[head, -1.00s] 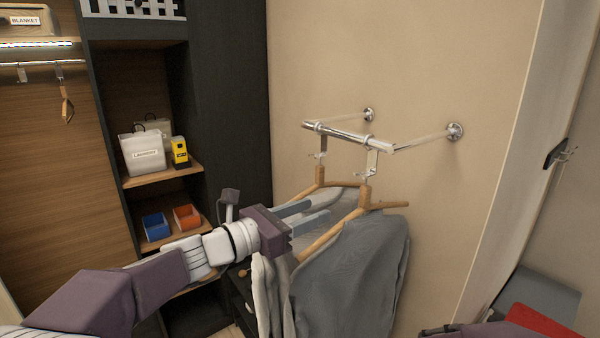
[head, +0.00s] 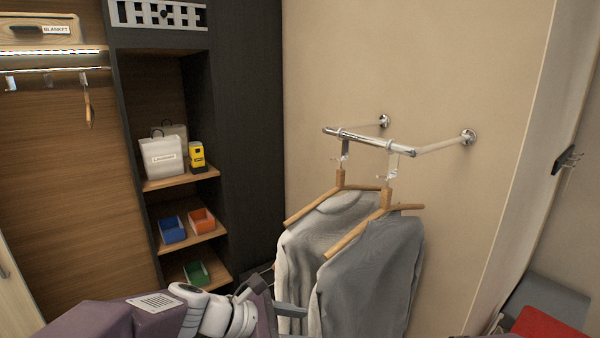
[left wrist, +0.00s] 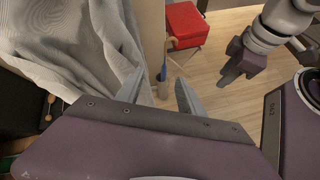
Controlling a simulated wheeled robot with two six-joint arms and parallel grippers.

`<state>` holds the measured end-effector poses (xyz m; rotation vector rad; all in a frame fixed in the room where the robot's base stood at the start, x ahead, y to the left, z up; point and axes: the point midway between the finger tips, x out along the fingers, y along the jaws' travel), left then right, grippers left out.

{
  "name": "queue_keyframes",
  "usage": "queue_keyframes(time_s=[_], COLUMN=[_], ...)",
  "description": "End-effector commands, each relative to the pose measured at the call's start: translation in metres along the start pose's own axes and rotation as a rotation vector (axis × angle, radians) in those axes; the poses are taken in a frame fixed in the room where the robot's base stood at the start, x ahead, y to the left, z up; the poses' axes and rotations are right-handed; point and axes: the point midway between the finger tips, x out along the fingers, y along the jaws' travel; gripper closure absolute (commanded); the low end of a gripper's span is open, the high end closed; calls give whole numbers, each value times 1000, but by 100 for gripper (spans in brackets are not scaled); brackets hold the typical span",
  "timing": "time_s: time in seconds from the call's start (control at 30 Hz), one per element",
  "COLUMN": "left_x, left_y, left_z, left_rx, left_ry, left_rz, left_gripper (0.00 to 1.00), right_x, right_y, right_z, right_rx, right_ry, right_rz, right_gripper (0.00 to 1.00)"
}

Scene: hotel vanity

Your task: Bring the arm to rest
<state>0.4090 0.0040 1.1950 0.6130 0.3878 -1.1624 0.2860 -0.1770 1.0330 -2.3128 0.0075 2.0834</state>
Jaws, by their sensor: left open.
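My left arm comes in low at the bottom of the head view. My left gripper (head: 290,311) is partly visible there beside the hanging garments. In the left wrist view the left gripper (left wrist: 160,92) has its two fingers spread with nothing between them. My right gripper (left wrist: 238,66) shows at the upper right of the left wrist view, away from the garments; its finger opening is unclear. A light grey garment (head: 297,262) and a darker grey garment (head: 370,275) hang on wooden hangers (head: 385,207) from the chrome wall rail (head: 358,139).
A red box (left wrist: 186,24) stands beyond the gripper. Wooden floor (left wrist: 218,115) lies open below.

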Motion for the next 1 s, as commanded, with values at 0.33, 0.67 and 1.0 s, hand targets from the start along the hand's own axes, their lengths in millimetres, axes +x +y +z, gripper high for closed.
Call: queue_keyframes(time_s=[0.33, 0.67, 1.0], left_x=[-61, -78, -78], left_y=[-121, -109, -108], left_z=[-207, -234, -234], left_rx=[1112, 1619, 1614], left_ry=[502, 485, 485], left_rz=[-670, -885, -882], left_gripper=[55, 55, 55], right_x=[0, 0, 0], right_y=[0, 0, 0], right_z=[0, 0, 0], right_rx=[0, 0, 0], right_ry=[0, 0, 0], right_rz=[0, 0, 0], right_gripper=[66, 66, 66])
